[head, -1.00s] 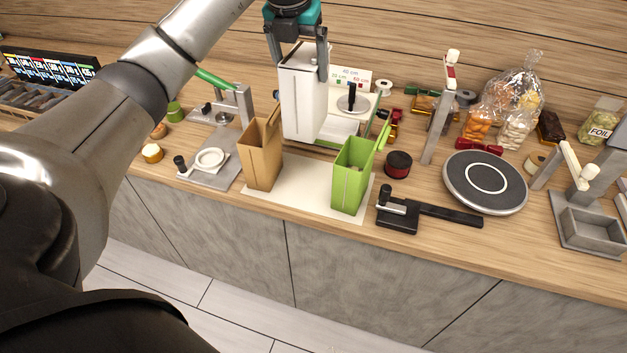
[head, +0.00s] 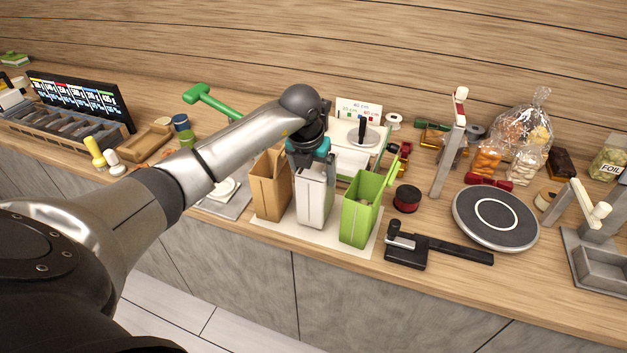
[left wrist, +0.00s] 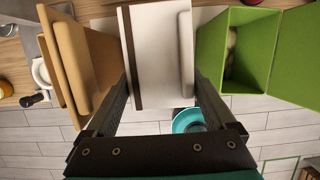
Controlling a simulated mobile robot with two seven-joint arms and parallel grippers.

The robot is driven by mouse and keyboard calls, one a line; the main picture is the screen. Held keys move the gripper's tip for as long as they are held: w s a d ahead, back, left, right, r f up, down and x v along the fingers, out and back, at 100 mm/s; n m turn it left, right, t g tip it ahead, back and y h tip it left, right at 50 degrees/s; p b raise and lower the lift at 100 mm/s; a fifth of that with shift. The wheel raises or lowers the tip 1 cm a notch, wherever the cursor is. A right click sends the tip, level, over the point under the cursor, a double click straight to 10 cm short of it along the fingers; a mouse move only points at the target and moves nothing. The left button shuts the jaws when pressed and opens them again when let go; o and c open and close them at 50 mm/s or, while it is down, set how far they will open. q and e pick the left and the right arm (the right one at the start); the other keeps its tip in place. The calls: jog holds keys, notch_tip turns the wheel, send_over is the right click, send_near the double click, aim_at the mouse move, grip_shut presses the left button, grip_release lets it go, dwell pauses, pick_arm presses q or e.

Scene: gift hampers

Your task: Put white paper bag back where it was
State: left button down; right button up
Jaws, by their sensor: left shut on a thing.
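The white paper bag (head: 314,196) is upright between the brown paper bag (head: 270,186) and the green bag (head: 360,212), over the pale mat (head: 341,242). My left gripper (head: 309,160) comes down from above and is shut on the white bag's upper part. In the left wrist view the white bag (left wrist: 160,55) lies between my two fingers, with the brown bag (left wrist: 85,60) on the left and the open green bag (left wrist: 235,50) on the right. The head view does not clearly show whether the white bag's base touches the mat. My right gripper is not in view.
A black-handled tool (head: 435,248) lies right of the mat near the counter's front edge. A red spool (head: 407,198) and a round grey turntable (head: 496,217) stand further right. A measuring stand (head: 358,135) is behind the bags.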

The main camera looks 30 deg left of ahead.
pick_arm(q)
jog(key=shift+f, duration=1.25)
grip_release()
jog(key=shift+f, duration=0.15)
jog(key=shift+r, duration=0.2)
jog(key=v, duration=1.2)
jog(key=shift+b, duration=0.35)
